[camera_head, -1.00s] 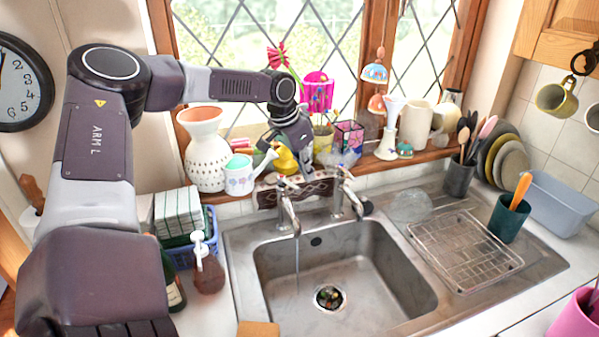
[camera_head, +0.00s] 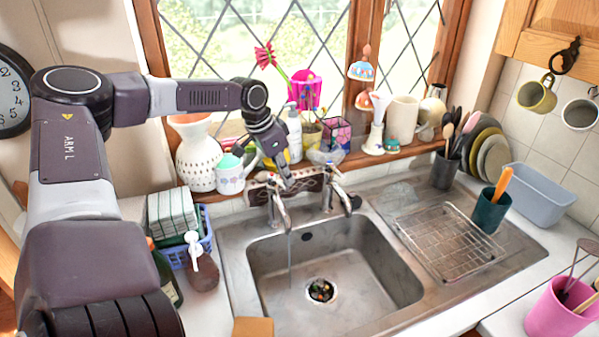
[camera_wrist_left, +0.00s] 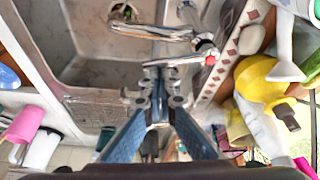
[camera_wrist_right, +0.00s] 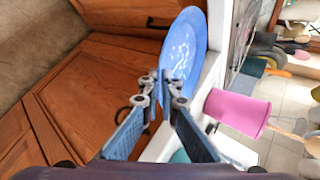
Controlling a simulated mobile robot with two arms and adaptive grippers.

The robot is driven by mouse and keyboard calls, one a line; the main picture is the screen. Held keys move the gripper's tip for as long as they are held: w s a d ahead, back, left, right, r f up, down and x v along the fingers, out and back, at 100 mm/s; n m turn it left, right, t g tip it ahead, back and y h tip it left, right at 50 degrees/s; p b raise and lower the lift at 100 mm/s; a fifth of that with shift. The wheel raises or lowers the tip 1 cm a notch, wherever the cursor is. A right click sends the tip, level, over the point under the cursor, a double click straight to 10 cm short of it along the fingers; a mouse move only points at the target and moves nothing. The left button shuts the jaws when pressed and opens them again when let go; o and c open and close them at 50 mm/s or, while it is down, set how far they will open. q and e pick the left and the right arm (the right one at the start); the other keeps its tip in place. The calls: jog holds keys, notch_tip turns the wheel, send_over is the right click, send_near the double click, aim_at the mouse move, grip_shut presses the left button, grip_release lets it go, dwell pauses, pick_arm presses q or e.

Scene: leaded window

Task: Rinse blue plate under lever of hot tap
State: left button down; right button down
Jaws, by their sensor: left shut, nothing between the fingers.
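In the head view, my left gripper (camera_head: 288,184) is over the taps behind the sink. In the left wrist view, the shut, empty fingers (camera_wrist_left: 160,76) are close to the red-marked tap (camera_wrist_left: 185,61); contact is unclear. A thin stream runs from the left tap (camera_head: 276,198) into the sink (camera_head: 355,270). In the right wrist view, my right gripper (camera_wrist_right: 163,92) is shut on the rim of the blue plate (camera_wrist_right: 185,45). The plate is beside wooden cabinet fronts, near the counter edge. Neither shows in the head view.
A wire rack (camera_head: 450,243) and a teal holder (camera_head: 489,213) stand right of the sink. A pink pot (camera_head: 556,311) is at the lower right. A soap bottle (camera_head: 202,270) stands left. Vases and ornaments crowd the sill. The sink basin has free room.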

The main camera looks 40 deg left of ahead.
pick_arm(q)
jog(key=shift+s+m, duration=0.3)
jog(key=shift+m, duration=0.1)
jog(key=shift+s, duration=0.3)
jog(key=shift+s+a, duration=0.1)
jog(key=shift+r, duration=0.1)
jog(key=v, duration=1.1)
jog(key=shift+a+r, duration=0.25)
jog(key=shift+r, duration=0.05)
jog(key=shift+s, duration=0.1)
